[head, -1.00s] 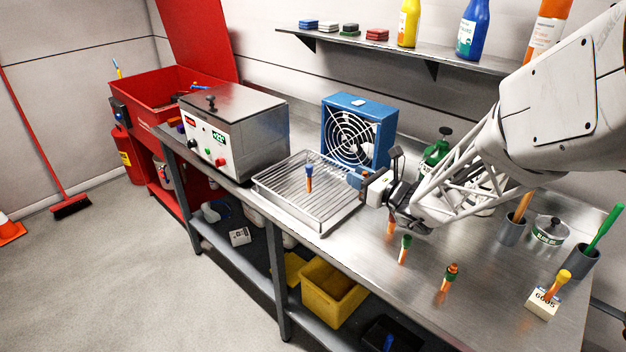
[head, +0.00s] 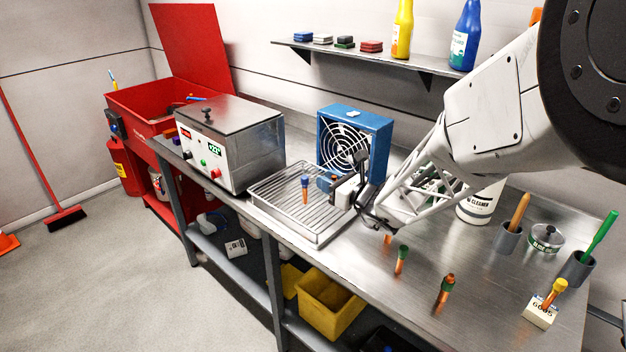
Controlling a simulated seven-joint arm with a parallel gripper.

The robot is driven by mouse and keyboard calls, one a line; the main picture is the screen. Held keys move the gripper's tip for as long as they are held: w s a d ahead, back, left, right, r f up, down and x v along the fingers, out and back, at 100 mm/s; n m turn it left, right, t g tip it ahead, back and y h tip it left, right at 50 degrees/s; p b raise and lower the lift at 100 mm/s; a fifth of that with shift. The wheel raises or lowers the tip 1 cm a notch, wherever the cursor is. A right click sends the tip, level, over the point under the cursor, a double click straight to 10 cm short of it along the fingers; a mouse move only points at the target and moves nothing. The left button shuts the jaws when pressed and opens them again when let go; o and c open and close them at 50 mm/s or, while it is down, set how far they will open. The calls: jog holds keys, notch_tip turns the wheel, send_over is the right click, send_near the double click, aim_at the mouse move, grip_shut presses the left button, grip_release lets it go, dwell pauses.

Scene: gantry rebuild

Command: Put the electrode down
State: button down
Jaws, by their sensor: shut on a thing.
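My gripper (head: 328,184) is over the right side of the wire-rack tray (head: 318,241), in front of the blue fan. It is shut on the electrode. A small blue part shows at the jaws, but the wrist and the angle hide most of what they hold. A copper electrode with a blue top (head: 304,190) stands upright in the tray, just left of the jaws and apart from them. Another (head: 388,239) is partly hidden by my arm.
The blue fan (head: 352,140) stands close behind the tray. A steel box with dials (head: 232,150) is to its left. Grey cups (head: 509,238), a tin (head: 546,238) and a 6005 block (head: 539,313) stand at right.

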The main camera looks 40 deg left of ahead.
jog(key=w+a+f, duration=0.1)
jog(key=w+a, duration=0.8)
jog(key=a, duration=0.3)
jog(key=shift+w+f, duration=0.2)
jog(key=shift+w, duration=0.2)
jog(key=shift+f, duration=0.1)
jog(key=shift+f, duration=1.7)
jog(key=shift+f, duration=0.1)
jog(key=c, duration=0.9)
grip_release()
